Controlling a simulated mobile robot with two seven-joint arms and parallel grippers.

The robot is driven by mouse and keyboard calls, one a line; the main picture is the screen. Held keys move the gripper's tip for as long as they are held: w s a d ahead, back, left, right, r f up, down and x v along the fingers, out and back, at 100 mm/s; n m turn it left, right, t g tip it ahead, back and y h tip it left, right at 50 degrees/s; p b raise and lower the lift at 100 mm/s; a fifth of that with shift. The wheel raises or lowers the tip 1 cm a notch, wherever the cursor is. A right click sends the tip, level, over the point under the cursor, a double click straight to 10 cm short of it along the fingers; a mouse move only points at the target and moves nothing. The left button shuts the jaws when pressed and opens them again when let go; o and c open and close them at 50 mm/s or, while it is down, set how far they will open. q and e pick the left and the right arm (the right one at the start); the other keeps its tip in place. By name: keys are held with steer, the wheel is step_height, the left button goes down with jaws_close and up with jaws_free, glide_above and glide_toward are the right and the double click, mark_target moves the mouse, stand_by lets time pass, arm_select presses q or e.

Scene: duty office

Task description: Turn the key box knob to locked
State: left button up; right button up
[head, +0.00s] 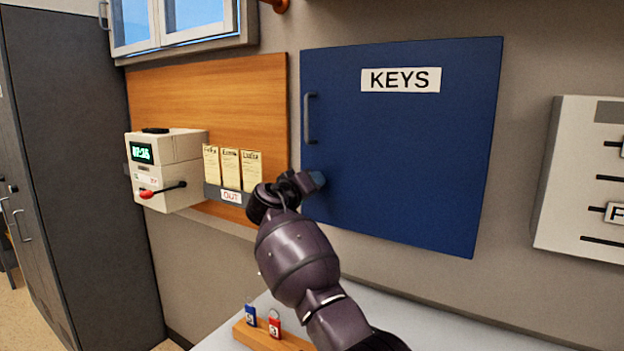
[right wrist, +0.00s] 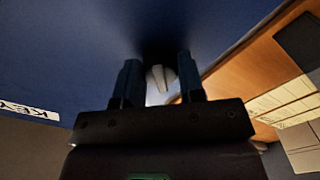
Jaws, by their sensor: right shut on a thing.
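The blue key box (head: 420,150) with its "KEYS" label hangs on the wall, its door closed. A vertical handle (head: 309,118) sits on its left edge. My right gripper (head: 318,179) is at the lower left of the door. In the right wrist view, the pale knob (right wrist: 161,78) sits between the two fingers of my right gripper (right wrist: 158,80), which are shut on it. The knob is hidden behind the gripper in the head view, and its marks cannot be read. My left gripper is not in view.
A time clock (head: 165,160) with a red-tipped lever and a card rack (head: 230,195) marked "OUT" are left of my right gripper. Below, a wooden holder (head: 250,335) with blue and red key tags stands on a pale surface. A white panel (head: 575,215) hangs at right.

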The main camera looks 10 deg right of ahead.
steer(key=n+p, duration=0.1)
steer(key=n, duration=0.1)
steer(key=n+p, duration=0.2)
steer(key=n, duration=0.1)
steer(key=n+p, duration=0.2)
steer(key=shift+d+r+n, duration=0.1)
steer(key=shift+r+n, duration=0.2)
steer(key=shift+n, duration=0.1)
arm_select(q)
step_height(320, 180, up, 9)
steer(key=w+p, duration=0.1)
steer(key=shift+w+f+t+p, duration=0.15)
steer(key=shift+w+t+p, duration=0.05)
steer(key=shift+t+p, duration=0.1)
arm_select(e)
steer(key=shift+n, duration=0.9)
steer(key=shift+f, duration=0.1)
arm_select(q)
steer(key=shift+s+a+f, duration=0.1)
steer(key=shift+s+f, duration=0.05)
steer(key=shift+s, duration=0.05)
arm_select(e)
steer(key=o, duration=0.9)
